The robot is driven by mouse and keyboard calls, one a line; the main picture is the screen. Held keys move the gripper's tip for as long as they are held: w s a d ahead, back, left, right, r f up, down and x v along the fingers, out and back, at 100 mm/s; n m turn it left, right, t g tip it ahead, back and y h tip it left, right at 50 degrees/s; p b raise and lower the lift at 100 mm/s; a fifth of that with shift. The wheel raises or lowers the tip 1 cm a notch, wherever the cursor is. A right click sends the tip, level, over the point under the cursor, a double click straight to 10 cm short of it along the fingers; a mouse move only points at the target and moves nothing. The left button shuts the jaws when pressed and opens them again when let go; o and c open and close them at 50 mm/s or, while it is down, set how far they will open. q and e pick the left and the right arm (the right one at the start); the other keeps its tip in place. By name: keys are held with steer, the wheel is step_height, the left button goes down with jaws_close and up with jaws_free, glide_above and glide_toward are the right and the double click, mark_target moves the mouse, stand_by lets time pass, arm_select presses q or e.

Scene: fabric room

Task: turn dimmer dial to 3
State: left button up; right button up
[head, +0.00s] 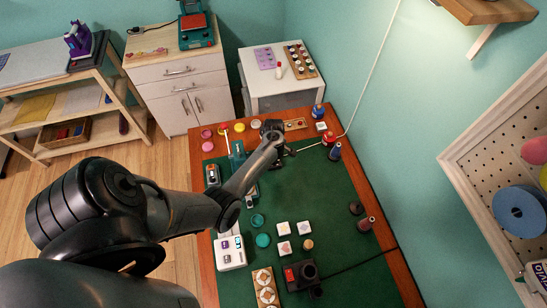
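A black box with a red switch and a round black dial (309,270) sits on the green mat at the near side of the table; it looks like the dimmer. A black cable runs from it to the right edge. The dial's markings and setting are too small to read. My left arm comes in from the left, and my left gripper (280,141) is over the far part of the table, well away from the dial. Its fingers are small and dark, so I cannot tell whether it is open or shut. My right gripper is not in view.
The green mat (335,215) has a clear middle. White tiles (284,247) and teal round pieces (262,240) lie beyond the dimmer. A patterned wooden board (265,287) lies left of it, and a white device (230,253) farther left. Spools (366,224) stand along the right edge.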

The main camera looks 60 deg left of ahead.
arm_select(q)
steer(key=shift+f, duration=0.1)
steer(key=shift+c, duration=0.5)
steer(key=c, duration=1)
steer(key=shift+o, duration=0.2)
